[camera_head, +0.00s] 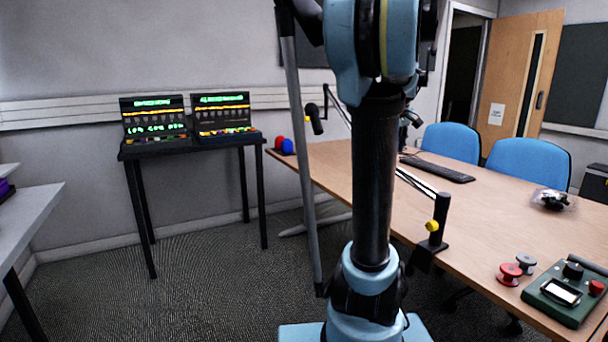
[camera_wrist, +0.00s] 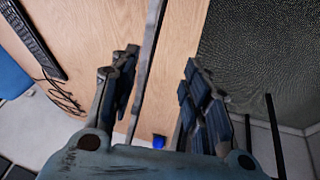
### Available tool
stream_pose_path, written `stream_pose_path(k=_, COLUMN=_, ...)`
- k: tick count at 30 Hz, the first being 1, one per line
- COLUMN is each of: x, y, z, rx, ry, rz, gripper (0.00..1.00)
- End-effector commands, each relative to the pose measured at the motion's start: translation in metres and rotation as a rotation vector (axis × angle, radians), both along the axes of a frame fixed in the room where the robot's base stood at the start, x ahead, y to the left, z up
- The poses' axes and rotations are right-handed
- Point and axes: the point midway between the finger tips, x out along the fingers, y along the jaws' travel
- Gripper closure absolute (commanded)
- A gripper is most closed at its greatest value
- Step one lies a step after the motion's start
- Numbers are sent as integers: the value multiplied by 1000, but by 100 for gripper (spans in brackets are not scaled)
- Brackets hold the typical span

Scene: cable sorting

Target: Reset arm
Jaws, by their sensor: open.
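My gripper (camera_wrist: 158,92) shows in the wrist view with its two fingers spread apart. It is open, and nothing is held between the fingers. Behind the gap are the edge of the wooden table (camera_wrist: 120,22) and a grey bar. In the head view my arm stands upright in the middle of the picture and rises out of the top. My gripper cannot be made out in that view.
The wooden table (camera_head: 330,165) carries a keyboard (camera_head: 437,168), red and grey spools (camera_head: 510,272) and a green control box (camera_head: 565,292). A black stand (camera_head: 190,145) with two lit panels is at the left. A grey shelf (camera_head: 35,215) is far left. Carpet between them is clear.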

Motion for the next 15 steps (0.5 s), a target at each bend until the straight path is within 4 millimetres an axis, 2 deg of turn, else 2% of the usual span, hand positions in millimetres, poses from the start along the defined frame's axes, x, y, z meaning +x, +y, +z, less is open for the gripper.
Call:
stream_pose_path(k=5, x=-39, y=56, z=-29, rx=40, ry=28, rz=-16, gripper=57)
stream_pose_path(k=9, x=-78, y=99, z=-60, rx=72, ry=59, rz=-41, gripper=57)
stream_pose_path(k=15, x=-138, y=149, z=-109, rx=109, ry=103, rz=-79, gripper=57)
